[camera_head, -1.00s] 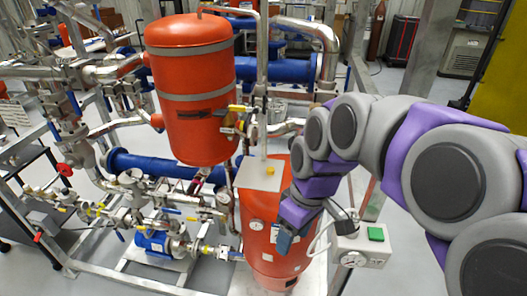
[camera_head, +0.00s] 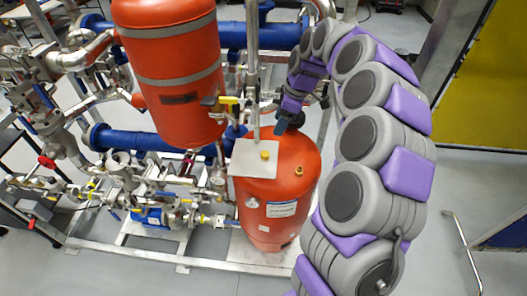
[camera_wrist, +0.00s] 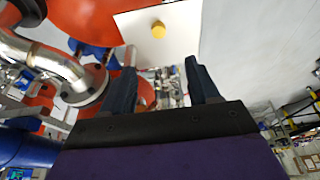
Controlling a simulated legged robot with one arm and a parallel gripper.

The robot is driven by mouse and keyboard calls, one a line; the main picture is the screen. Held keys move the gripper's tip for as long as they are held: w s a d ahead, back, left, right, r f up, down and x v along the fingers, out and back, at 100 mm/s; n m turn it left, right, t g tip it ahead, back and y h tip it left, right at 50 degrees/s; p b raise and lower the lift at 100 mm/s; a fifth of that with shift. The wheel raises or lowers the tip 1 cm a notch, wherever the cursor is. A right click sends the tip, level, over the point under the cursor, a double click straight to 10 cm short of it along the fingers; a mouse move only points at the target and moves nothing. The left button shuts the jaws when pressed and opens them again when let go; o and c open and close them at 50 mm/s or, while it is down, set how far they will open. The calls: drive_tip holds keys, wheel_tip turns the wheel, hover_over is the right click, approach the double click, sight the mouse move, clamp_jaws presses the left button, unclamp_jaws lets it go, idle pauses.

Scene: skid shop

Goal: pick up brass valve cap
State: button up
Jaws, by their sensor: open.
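The brass valve cap (camera_head: 264,155) is a small yellow round piece on a pale square plate (camera_head: 243,160) over the top of the lower red tank (camera_head: 280,205). In the wrist view the cap (camera_wrist: 158,29) shows on the white plate, beyond the fingertips and roughly between them in the picture. My gripper (camera_head: 281,126) is just beyond the plate in the head view, apart from the cap. In the wrist view its two dark fingers (camera_wrist: 161,60) are spread with nothing between them.
A large upper red tank (camera_head: 172,75) stands left of the plate, and a vertical pipe (camera_head: 254,85) rises by the plate. A small brass fitting (camera_head: 299,170) sits on the lower tank. Blue pipes (camera_head: 150,140) and valves crowd the left. Grey floor (camera_head: 470,185) is open at right.

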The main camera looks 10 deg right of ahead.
sight(265, 153)
drive_tip(key=p+x, duration=0.1)
drive_tip(key=x, duration=1.3)
drive_tip(key=shift+w+f+p, duration=0.2)
drive_tip(key=shift+f+p, duration=0.2)
drive_tip(key=c, duration=1.1)
drive_tip(key=shift+r, duration=0.1)
